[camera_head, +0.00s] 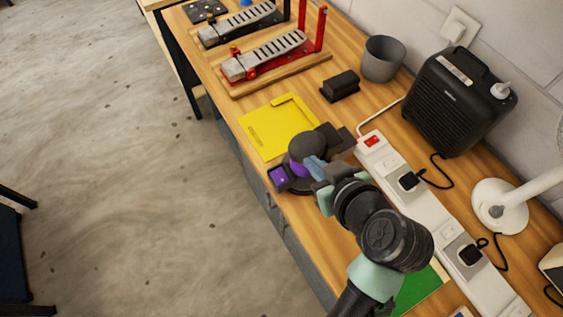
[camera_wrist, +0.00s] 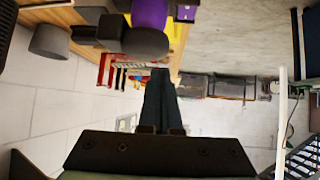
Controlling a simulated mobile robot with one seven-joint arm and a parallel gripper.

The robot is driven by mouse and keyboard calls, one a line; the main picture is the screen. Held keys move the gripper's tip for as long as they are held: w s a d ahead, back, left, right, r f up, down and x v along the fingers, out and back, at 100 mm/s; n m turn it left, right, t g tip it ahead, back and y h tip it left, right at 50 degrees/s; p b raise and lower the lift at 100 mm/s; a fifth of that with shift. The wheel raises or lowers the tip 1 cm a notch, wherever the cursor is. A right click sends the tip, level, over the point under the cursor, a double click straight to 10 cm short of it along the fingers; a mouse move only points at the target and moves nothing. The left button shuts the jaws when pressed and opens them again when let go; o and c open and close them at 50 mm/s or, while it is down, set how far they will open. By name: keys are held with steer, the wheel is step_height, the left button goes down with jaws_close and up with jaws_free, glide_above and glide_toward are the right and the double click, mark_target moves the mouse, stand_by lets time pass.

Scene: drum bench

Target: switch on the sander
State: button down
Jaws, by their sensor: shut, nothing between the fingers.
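The sander (camera_head: 307,146) is a dark grey and purple tool standing at the front edge of the wooden bench, just past my gripper in the head view. In the wrist view its dark round end and purple body (camera_wrist: 150,14) show upside down at the top. My gripper (camera_head: 313,166) is shut and empty, its fingertips close to the sander; I cannot tell whether they touch it. The fingers also show shut in the wrist view (camera_wrist: 161,78). My gripper and wrist hide part of the sander, and I cannot make out its switch.
A white power strip (camera_head: 411,195) with a red switch (camera_head: 371,141) and plugs runs along the bench to the right. A yellow tray (camera_head: 265,127) lies beyond the sander. A dark block (camera_head: 341,85), grey cup (camera_head: 383,58), black speaker-like box (camera_head: 456,100) and pedals (camera_head: 275,52) stand further back.

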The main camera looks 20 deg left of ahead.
steer(key=s, duration=0.1)
steer(key=s+f+n, duration=0.1)
steer(key=s+f+g+y, duration=0.1)
steer(key=shift+a, duration=0.35)
steer(key=p, duration=0.2)
glide_above(275, 167)
steer(key=s+d, duration=0.2)
steer(key=d, duration=0.1)
steer(key=f, duration=0.5)
steer(key=shift+s+f, duration=0.2)
steer(key=shift+f, duration=0.2)
steer(key=shift+w+a+f+p, duration=0.1)
steer(key=shift+f+p, duration=0.1)
steer(key=shift+f, duration=0.4)
steer(key=shift+w+a+f+p, duration=0.1)
steer(key=shift+f+p, duration=0.1)
steer(key=shift+f, duration=0.4)
steer(key=shift+a+f, duration=0.1)
steer(key=shift+f, duration=0.9)
steer(key=shift+f, duration=0.1)
